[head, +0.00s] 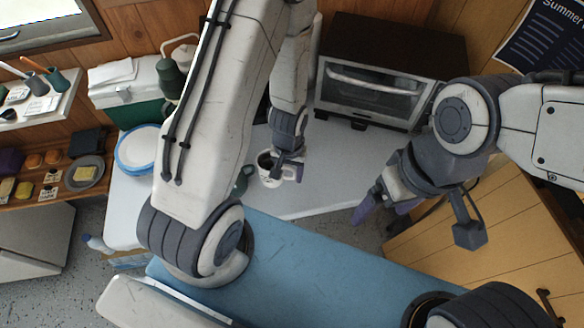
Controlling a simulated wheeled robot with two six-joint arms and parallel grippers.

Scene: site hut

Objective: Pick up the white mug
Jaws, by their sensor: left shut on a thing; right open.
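The white mug (268,180) has a dark inside and is on or just above the light countertop in the middle of the view; I cannot tell whether it touches the surface. My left gripper (286,172) reaches down from above and is shut on the mug at its right side, partly covering it. My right gripper (377,205) is open and empty, off to the right, in front of the counter's edge.
A toaster oven (372,90) stands behind the mug. A green cup (243,178) is close on the mug's left, partly hidden by my arm. Plates (136,150) and a green-white cooler (125,88) are at left. Bare countertop (335,160) lies right of the mug.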

